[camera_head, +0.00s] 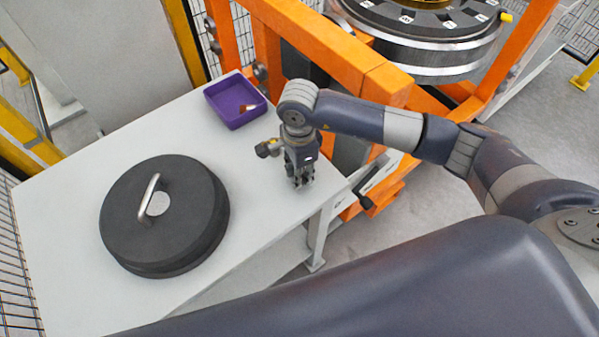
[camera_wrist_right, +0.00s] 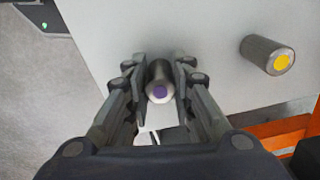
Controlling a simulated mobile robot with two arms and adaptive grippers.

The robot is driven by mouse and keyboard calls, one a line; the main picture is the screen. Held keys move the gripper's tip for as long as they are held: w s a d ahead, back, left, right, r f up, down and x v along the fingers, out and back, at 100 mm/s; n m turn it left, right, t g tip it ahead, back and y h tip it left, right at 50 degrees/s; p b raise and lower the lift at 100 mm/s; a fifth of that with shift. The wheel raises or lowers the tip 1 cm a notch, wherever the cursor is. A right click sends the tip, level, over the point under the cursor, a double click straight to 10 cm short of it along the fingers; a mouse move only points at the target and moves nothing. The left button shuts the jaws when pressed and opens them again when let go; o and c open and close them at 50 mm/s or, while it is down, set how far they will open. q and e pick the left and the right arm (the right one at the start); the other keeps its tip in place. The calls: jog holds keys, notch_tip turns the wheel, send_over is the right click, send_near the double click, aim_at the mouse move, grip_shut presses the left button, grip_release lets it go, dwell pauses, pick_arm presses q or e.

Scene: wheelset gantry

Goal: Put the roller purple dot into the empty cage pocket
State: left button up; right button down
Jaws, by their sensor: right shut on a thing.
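The roller with the purple dot (camera_wrist_right: 159,92) is a small grey cylinder between the two fingers of my right gripper (camera_wrist_right: 160,76), its dotted end facing the wrist camera. In the head view my right gripper (camera_head: 302,181) points down at the right edge of the white table; its fingers hide the roller there. I cannot tell whether the roller still touches the table. The bearing with its cage (camera_head: 420,22) is at the top right, with pale labels around its top; I cannot make out the empty pocket. My left gripper is not in view.
A roller with a yellow dot (camera_wrist_right: 268,56) is right of the gripper in the wrist view. A purple tray (camera_head: 236,119) and a large black lid with a handle (camera_head: 176,230) sit on the white table (camera_head: 60,205). Orange gantry beams (camera_head: 350,62) stand between table and bearing.

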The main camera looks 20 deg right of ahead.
jog(key=shift+r, duration=0.1)
jog(key=shift+w+r+b, duration=0.1)
jog(key=shift+r+b, duration=0.25)
jog(key=shift+r, duration=0.2)
jog(key=shift+s+d+r+b, duration=0.15)
jog(key=shift+r+b, duration=0.15)
jog(key=shift+r, duration=0.25)
jog(key=shift+s+a+r+b, duration=0.1)
jog(key=shift+r+b, duration=0.15)
jog(key=shift+r, duration=0.3)
jog(key=s+d+b, duration=0.2)
jog(key=s, duration=0.5)
jog(key=s+d+r+b, duration=0.1)
jog(key=s+d, duration=0.2)
jog(key=s, duration=0.4)
jog(key=shift+s+d+r+b, duration=0.2)
jog(key=shift+s+r+b, duration=0.05)
jog(key=shift+s+b, duration=0.15)
